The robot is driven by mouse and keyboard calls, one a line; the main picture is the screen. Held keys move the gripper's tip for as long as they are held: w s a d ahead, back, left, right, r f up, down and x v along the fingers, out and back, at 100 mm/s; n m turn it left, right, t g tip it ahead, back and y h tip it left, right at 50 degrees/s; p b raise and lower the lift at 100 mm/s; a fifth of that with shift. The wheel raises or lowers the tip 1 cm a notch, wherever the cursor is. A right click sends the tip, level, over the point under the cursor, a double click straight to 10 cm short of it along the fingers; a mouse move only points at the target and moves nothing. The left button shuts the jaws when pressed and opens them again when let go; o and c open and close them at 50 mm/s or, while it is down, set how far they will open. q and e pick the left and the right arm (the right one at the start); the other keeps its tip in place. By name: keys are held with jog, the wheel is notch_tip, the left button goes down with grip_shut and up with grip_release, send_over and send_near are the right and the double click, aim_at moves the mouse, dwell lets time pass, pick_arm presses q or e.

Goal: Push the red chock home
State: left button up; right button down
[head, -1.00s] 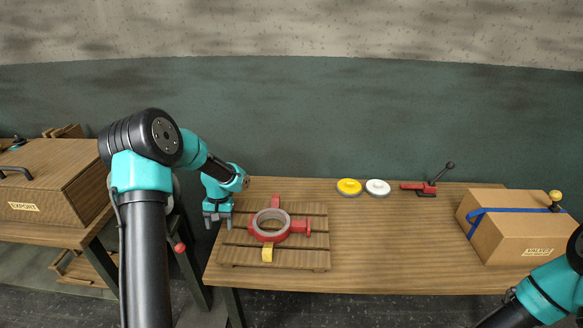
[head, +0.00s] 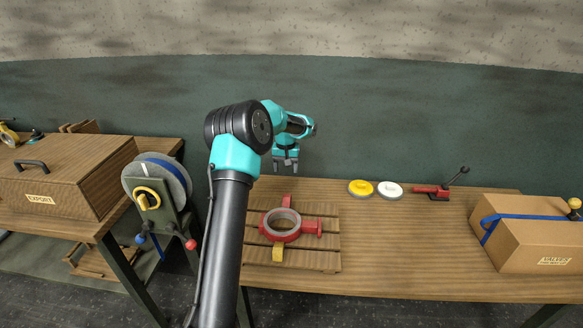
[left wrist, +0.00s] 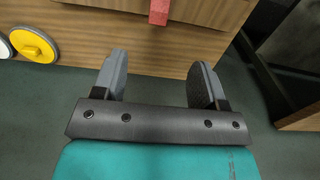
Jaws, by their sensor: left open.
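The red chock (head: 286,199) lies on the slatted wooden pallet (head: 325,260), at the back side of the red ring-shaped valve casting (head: 296,234). I cannot tell whether a gap is left between chock and casting. A yellow chock (head: 278,253) sits at the casting's front side. My left gripper (head: 286,168) is open and empty, above and behind the red chock, fingers pointing down. In the left wrist view the red chock (left wrist: 158,12) shows at the top edge, ahead of the spread fingers (left wrist: 160,75). My right gripper is out of view.
A yellow disc (head: 361,188) and a white disc (head: 390,190) lie right of the pallet, with a red lever clamp (head: 434,192) beyond. A strapped carton (head: 525,250) stands at the bench's right. A strap reel (head: 158,185) stands left. The bench front right of the pallet is clear.

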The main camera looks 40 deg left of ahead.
aim_at(287, 199)
pick_arm(q)
notch_tip(287, 199, down, 18)
jog(key=shift+r, duration=0.25)
dwell(0.7)
jog(key=c, duration=1)
jog(key=o, duration=1)
jog(key=shift+r, duration=0.1)
notch_tip(287, 199, up, 17)
jog(key=shift+r, duration=0.15)
